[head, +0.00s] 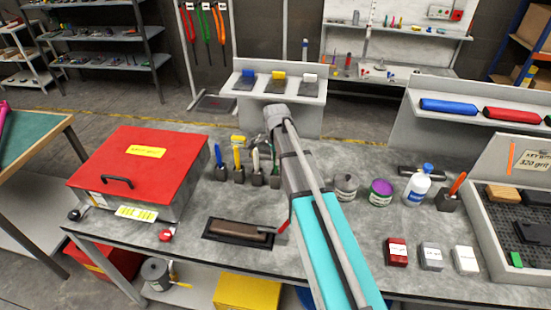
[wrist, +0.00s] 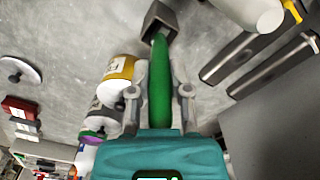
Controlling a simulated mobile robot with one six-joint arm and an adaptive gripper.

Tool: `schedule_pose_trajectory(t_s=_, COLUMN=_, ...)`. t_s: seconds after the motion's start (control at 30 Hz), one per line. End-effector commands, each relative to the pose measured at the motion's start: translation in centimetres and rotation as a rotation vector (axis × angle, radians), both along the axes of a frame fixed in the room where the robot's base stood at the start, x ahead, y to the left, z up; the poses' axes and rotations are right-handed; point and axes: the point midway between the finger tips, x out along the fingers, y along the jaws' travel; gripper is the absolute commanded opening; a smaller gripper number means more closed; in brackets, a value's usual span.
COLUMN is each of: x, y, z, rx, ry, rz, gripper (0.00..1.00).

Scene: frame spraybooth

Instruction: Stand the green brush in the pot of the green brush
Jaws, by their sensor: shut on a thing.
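The green brush (wrist: 158,85) shows in the wrist view, held between the two fingers of my gripper (wrist: 161,100). Its far end meets the mouth of a dark grey square pot (wrist: 157,16) at the top of that view. I cannot tell whether the end is inside the pot or only in front of it. In the head view my arm hides the gripper and most of the held brush. A row of small dark pots (head: 221,174) stands on the bench left of my arm, with blue, yellow and white brushes in some of them.
A red-lidded box (head: 130,165) stands left of the pots. A dark tray (head: 238,231) with a brown block lies in front. Grey (head: 345,187) and purple-topped (head: 380,192) cans and a white bottle (head: 417,187) stand right of my arm.

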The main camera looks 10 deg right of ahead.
Motion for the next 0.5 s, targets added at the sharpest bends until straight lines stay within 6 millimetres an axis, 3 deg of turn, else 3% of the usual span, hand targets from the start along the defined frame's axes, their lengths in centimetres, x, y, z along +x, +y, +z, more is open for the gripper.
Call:
schedule_pose_trajectory(t_s=0.27, x=0.00, y=0.00, z=-0.01, rx=0.000, ry=0.000, rz=0.000, gripper=0.00)
schedule_pose_trajectory(t_s=0.3, x=0.00, y=0.00, z=-0.01, rx=0.000, ry=0.000, rz=0.000, gripper=0.29)
schedule_pose_trajectory(t_s=0.5, x=0.00, y=0.00, z=-0.02, rx=0.000, ry=0.000, rz=0.000, gripper=0.65)
